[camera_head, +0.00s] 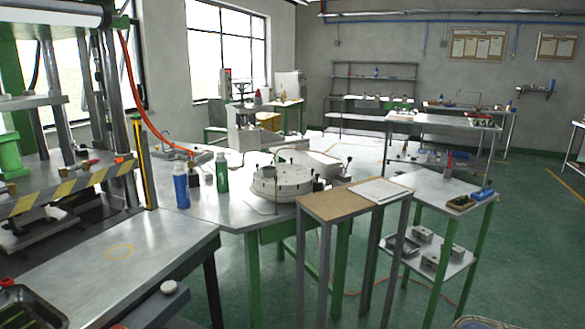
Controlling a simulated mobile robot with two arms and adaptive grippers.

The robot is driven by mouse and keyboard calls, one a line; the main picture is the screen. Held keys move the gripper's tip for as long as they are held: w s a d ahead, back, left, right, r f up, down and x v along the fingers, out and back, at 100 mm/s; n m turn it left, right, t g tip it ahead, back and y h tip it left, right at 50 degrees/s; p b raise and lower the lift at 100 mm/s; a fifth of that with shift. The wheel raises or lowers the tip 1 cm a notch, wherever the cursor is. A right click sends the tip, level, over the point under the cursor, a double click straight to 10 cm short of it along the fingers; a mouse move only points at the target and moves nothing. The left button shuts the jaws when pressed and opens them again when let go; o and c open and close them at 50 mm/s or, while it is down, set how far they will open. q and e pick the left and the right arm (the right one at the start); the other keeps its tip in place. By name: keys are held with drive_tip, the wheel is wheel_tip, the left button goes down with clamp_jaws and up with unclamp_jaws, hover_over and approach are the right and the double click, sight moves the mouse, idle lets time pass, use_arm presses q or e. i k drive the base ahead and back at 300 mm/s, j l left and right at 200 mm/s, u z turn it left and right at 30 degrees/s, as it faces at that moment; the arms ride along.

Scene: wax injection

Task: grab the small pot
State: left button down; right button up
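I cannot make out for certain which thing is the small pot. A rounded rim (478,322) shows at the bottom edge, mostly cut off. Neither of my grippers shows in this view.
A blue bottle (181,186) and a green bottle (222,172) stand beside a round metal fixture (280,183) on the middle table. A press with a striped bar (70,187) stands left. A narrow stand (340,204) and a two-level cart (440,188) stand right. Green floor (530,250) is open at right.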

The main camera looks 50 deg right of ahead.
sight(269, 172)
drive_tip(key=i+l+z, duration=0.15)
drive_tip(key=i+l, duration=0.2)
drive_tip(key=i+l+z, duration=0.1)
drive_tip(key=i+l, duration=0.15)
drive_tip(key=i, duration=0.2)
drive_tip(key=i+l+z, duration=0.15)
drive_tip(key=i, duration=0.25)
drive_tip(key=l, duration=0.1)
